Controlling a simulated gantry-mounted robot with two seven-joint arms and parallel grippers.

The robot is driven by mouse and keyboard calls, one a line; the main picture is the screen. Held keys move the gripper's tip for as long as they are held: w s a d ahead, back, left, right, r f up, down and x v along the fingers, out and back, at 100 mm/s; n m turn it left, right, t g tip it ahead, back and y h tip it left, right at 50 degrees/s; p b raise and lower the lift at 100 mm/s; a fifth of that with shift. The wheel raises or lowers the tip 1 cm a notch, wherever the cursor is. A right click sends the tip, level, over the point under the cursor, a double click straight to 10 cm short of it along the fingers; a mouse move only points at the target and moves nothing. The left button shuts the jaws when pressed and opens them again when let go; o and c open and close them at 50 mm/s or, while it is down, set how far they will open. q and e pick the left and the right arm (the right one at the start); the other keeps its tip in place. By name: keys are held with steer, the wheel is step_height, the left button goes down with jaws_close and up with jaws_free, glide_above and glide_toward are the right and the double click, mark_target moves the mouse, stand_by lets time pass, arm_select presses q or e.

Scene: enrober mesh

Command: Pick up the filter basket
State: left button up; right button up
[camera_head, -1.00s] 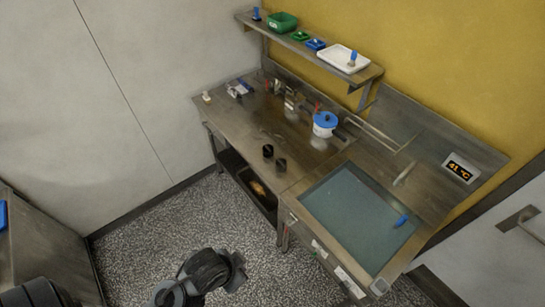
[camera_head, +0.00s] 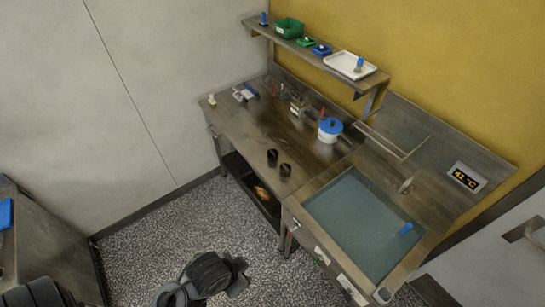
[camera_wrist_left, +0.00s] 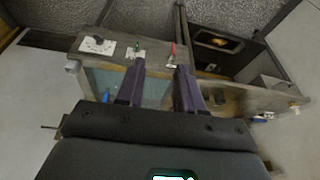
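I cannot make out a filter basket with certainty. A small metallic item (camera_head: 299,104) stands at the back of the steel worktop (camera_head: 240,124), too small to identify. A blue-handled object (camera_head: 405,229) lies at the right side of the water-filled basin (camera_head: 352,222); what is under it is unclear. My left gripper (camera_wrist_left: 160,72) shows in the left wrist view with its two fingers apart and nothing between them. It is well away from the worktop items. My right gripper is not in view.
A white pot with a blue lid (camera_head: 330,130) and two dark cups (camera_head: 279,163) stand on the worktop. A wall shelf (camera_head: 310,52) holds a green bin (camera_head: 289,27) and a white tray (camera_head: 357,66). Another steel counter (camera_head: 40,245) stands at left.

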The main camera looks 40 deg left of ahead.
arm_select(q)
steer(key=o, duration=0.9)
steer(key=shift+o, duration=0.2)
